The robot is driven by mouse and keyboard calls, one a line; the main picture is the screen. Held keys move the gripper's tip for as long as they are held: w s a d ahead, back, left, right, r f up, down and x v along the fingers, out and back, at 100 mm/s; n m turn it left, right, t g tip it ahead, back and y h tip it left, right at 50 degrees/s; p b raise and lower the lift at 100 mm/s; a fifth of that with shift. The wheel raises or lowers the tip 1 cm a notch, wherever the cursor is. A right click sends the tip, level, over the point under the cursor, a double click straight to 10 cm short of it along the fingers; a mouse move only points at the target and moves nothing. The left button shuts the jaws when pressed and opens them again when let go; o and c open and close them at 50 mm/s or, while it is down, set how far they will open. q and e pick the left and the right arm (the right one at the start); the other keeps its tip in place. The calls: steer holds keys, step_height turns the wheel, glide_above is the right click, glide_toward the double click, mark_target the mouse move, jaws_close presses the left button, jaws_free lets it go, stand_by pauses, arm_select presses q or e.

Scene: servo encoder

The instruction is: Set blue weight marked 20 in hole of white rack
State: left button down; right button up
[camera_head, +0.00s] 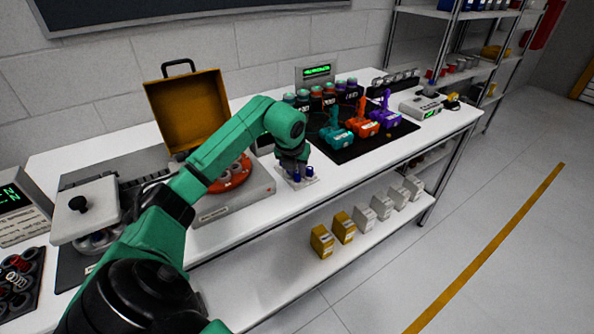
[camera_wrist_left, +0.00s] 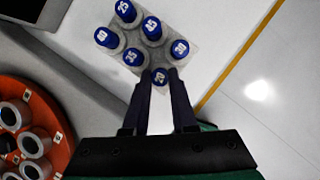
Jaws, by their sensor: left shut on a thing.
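The white rack (camera_head: 312,182) lies on the table near its front edge. In the left wrist view the rack (camera_wrist_left: 183,27) holds several blue-topped weights marked 25, 45, 40, 35 and 30. The blue weight marked 20 (camera_wrist_left: 160,77) is between the fingertips of my left gripper (camera_wrist_left: 159,82), which is shut on it. It is at the rack's near end, in line with the other weights. I cannot tell how deep it sits in a hole. In the head view my left gripper (camera_head: 293,168) points down over the rack and hides part of it. My right gripper is not in view.
An orange-red round carousel (camera_head: 234,176) with metal rings stands left of the rack. A black mat with teal (camera_head: 336,138), orange (camera_head: 361,127) and purple (camera_head: 384,118) devices lies to the right. An open yellow case (camera_head: 190,105) stands behind. The table's front edge is close.

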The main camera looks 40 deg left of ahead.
arm_select(q)
steer(key=shift+f, duration=0.25)
steer(key=c, duration=0.6)
jaws_free()
steer(key=shift+c, duration=0.2)
step_height(320, 180, up, 6)
steer(key=p, duration=0.5)
steer(key=shift+r, duration=0.15)
